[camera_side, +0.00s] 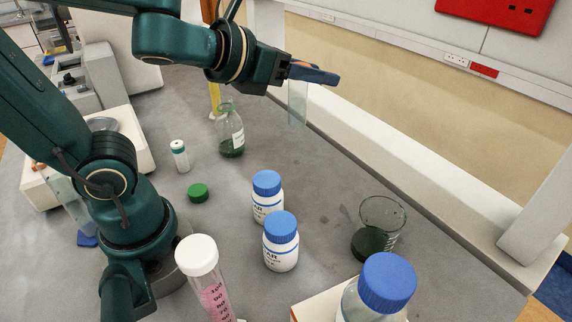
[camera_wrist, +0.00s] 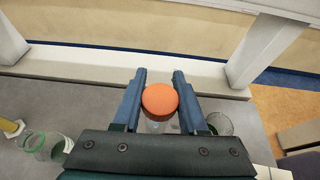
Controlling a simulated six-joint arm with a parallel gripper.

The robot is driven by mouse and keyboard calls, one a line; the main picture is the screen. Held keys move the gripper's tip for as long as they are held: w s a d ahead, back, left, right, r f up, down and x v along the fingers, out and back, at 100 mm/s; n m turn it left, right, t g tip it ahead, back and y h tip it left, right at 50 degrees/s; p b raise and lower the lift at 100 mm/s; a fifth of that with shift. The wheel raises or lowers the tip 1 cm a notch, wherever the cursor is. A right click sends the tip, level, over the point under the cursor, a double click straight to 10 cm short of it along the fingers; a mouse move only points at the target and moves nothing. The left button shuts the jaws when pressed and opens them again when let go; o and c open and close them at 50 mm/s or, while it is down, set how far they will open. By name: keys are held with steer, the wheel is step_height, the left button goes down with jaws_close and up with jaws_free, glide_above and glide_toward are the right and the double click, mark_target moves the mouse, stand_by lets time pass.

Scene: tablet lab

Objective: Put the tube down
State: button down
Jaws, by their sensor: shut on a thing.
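My gripper (camera_side: 314,73) is at the upper middle of the side view, raised above the far part of the grey bench. It is shut on a clear tube (camera_side: 298,103) that hangs down upright below the fingers. In the wrist view the tube's round orange cap (camera_wrist: 160,99) sits between the two blue fingers of my gripper (camera_wrist: 160,88). The tube's body is mostly hidden under the cap there. In the side view its lower end shows no support under it.
The grey bench (camera_side: 325,195) holds a green-filled bottle (camera_side: 231,135), a beaker (camera_side: 378,230), two white jars with blue lids (camera_side: 267,200) (camera_side: 281,245), a green cap (camera_side: 198,193), a small vial (camera_side: 180,156) and a white-capped pink tube (camera_side: 208,285). A pale ledge (camera_side: 420,180) runs along the far edge.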

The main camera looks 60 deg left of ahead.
steer(key=shift+w+r+n+y, duration=0.1)
steer(key=shift+r+n+y, duration=0.2)
steer(key=shift+r+y, duration=0.15)
steer(key=s+a+f+n+g+y, duration=0.2)
steer(key=a+f+n+g+y, duration=0.2)
steer(key=a+n+y, duration=0.15)
steer(key=s+a+f+n+g+y, duration=0.3)
steer(key=a+f+n+y, duration=0.2)
steer(key=a+n, duration=0.15)
step_height(320, 180, down, 8)
steer(key=shift+a+r, duration=0.2)
steer(key=shift+a, duration=0.1)
steer(key=shift+w, duration=0.1)
steer(key=shift+f, duration=0.6)
steer(key=shift+c, duration=2.2)
jaws_free()
steer(key=shift+g, duration=0.3)
